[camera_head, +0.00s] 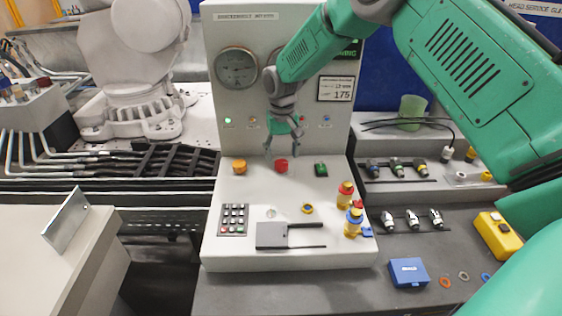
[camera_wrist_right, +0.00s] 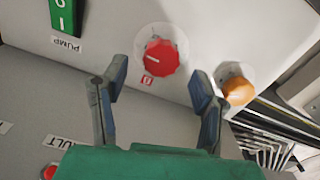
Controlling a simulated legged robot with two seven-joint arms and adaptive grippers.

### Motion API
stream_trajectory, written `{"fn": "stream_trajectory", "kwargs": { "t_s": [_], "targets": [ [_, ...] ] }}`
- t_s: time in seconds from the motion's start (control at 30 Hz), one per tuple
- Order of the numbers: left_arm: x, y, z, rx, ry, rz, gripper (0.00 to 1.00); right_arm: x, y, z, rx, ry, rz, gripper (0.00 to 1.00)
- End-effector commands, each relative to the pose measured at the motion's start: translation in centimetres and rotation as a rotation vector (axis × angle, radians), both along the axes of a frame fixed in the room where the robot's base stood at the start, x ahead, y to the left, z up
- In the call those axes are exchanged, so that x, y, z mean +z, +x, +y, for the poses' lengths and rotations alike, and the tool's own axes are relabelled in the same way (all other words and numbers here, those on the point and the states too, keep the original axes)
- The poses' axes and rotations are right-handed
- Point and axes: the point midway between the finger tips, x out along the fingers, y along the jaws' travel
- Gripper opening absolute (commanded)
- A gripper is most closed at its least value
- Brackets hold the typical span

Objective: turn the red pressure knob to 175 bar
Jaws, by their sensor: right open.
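The red pressure knob (camera_head: 281,165) sits on the sloped top of the white console, between an orange knob and a green switch. In the right wrist view the red knob (camera_wrist_right: 160,57) has a white pointer line and lies ahead of the fingertips, between their lines. My right gripper (camera_head: 282,147) hangs just above and behind the knob; in the wrist view its two fingers (camera_wrist_right: 158,85) are spread apart with nothing between them. A sign (camera_head: 338,88) on the panel reads 175. A round gauge (camera_head: 237,67) is on the panel; its reading is too small to tell. My left gripper is not in view.
The orange knob (camera_wrist_right: 238,88) is close to one finger. The green pump switch (camera_head: 321,169) is on the red knob's other side. A keypad (camera_head: 233,219), red-and-yellow parts (camera_head: 354,222) and a blue box (camera_head: 409,272) are nearer the front.

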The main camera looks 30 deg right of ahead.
Motion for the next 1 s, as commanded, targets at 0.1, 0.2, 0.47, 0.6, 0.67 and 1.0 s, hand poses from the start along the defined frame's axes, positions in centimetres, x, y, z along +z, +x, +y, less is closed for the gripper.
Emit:
{"fn": "stream_trajectory", "kwargs": {
  "t_s": [0.1, 0.2, 0.47, 0.6, 0.67, 1.0],
  "targets": [
    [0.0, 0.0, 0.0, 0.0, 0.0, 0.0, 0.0, 2.9, 0.1, 0.0, 0.001, 0.0, -0.004, 0.54],
    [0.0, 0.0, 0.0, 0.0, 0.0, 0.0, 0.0, 4.9, 0.2, 0.0, 0.002, 0.0, -0.003, 0.54],
    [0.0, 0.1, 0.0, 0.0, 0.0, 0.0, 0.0, 8.0, 0.2, 0.0, 0.001, 0.0, 0.001, 0.54],
    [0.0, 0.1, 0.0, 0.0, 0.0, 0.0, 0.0, 8.4, 0.2, 0.0, 0.001, 0.0, 0.001, 0.54],
    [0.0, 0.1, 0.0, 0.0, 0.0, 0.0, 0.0, 8.4, 0.2, 0.0, 0.001, 0.0, 0.001, 0.54],
    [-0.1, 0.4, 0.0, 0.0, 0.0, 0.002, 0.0, 8.3, 0.1, 0.0, 0.001, 0.001, 0.002, 0.54]
  ]
}}
